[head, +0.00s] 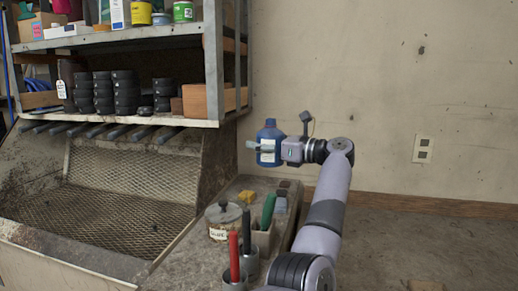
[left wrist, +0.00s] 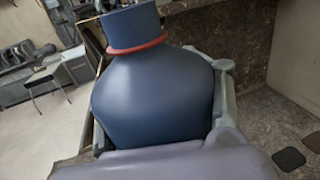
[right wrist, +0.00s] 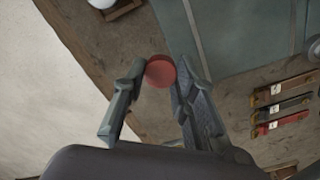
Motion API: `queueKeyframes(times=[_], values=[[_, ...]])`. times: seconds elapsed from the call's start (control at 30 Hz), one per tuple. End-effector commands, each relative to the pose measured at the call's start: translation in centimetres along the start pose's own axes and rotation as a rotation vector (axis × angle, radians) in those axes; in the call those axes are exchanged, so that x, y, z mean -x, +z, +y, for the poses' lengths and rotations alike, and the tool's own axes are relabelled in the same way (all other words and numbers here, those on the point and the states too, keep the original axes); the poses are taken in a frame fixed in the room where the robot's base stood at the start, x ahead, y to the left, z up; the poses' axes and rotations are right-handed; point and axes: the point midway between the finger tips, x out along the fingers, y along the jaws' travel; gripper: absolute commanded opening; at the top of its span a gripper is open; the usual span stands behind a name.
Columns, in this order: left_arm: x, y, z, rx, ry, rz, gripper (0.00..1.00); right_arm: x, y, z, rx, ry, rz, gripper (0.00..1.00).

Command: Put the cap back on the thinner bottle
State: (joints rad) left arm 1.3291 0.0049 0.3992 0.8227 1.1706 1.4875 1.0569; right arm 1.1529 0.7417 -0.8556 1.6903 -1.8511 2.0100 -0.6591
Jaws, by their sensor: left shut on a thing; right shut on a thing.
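A blue bottle (head: 269,132) with a pale label is held above the bench by my left gripper (head: 268,147), shut around its body. In the left wrist view the bottle (left wrist: 150,95) fills the middle, between the fingers. It has rounded shoulders, a red ring and a blue cylindrical top part above the ring. My right gripper (right wrist: 160,76) is shut on a small round red cap (right wrist: 160,71), held at its fingertips. The right gripper does not show in the head view. The cap appears apart from the bottle.
Shelves (head: 120,39) and a mesh-lined trough (head: 130,185) are at the left. The wall is behind.

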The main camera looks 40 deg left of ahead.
Motion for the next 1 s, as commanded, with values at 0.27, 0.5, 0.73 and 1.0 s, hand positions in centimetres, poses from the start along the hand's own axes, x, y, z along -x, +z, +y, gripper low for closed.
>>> queueKeyframes(times=[0.27,0.5,0.73,1.0], values=[[-0.02,0.27,0.02,0.001,0.0,-0.001,0.2,-0.01,0.0,0.0,0.0,0.0,0.0,0.18],[-0.02,0.27,0.02,0.001,0.0,-0.001,0.2,-0.01,0.0,0.0,0.0,0.0,0.0,0.18],[-0.01,0.26,0.02,0.001,0.0,-0.001,0.39,-0.01,0.0,0.0,0.0,0.0,0.0,0.18],[-0.01,0.26,0.01,0.001,0.0,-0.001,0.21,-0.01,0.0,0.0,0.0,0.0,0.0,0.18]])
